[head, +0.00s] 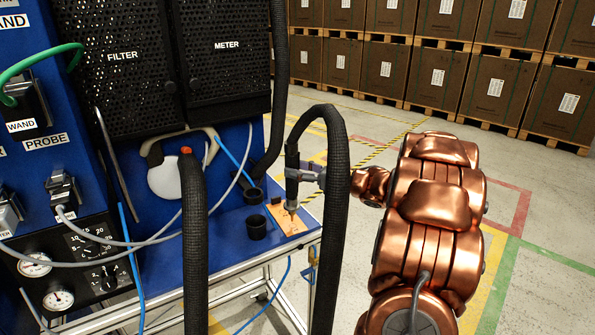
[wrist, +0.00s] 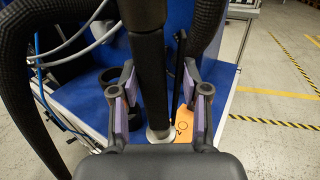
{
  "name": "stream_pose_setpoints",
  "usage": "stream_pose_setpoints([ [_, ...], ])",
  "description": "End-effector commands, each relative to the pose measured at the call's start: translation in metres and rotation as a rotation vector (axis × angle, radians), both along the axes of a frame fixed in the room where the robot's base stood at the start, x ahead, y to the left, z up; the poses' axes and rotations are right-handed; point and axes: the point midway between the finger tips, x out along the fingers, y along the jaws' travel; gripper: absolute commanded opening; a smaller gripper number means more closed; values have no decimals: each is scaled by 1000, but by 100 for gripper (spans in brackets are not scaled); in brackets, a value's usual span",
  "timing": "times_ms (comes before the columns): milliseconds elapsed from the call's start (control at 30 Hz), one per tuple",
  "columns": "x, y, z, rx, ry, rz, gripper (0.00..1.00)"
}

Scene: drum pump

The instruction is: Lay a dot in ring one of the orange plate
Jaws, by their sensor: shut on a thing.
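The orange plate (head: 297,226) lies on the blue bench top near its right front corner. In the wrist view the plate (wrist: 170,134) is partly hidden by the wand and my gripper; dark ring markings show on its right part. My gripper (head: 306,175) is shut on a dark upright wand (head: 292,163) with a black hose at its top. The wand (wrist: 150,80) stands between the two purple-padded fingers of my gripper (wrist: 160,112) in the wrist view. Its narrow lower end is over the plate; I cannot tell whether it touches.
A black cup (head: 257,228) stands left of the plate, with another dark round holder (head: 253,196) behind it. Thick black hose (head: 336,215) hangs in front of my arm. The blue pump cabinet (head: 235,140) rises behind. Open floor lies to the right.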

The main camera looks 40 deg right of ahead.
Motion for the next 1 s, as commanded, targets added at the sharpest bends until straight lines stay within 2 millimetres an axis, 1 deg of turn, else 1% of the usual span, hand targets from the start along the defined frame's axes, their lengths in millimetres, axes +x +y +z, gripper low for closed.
stream_pose_setpoints([
  [1000, -4, 0, -7, 0, -1, 0, 28],
])
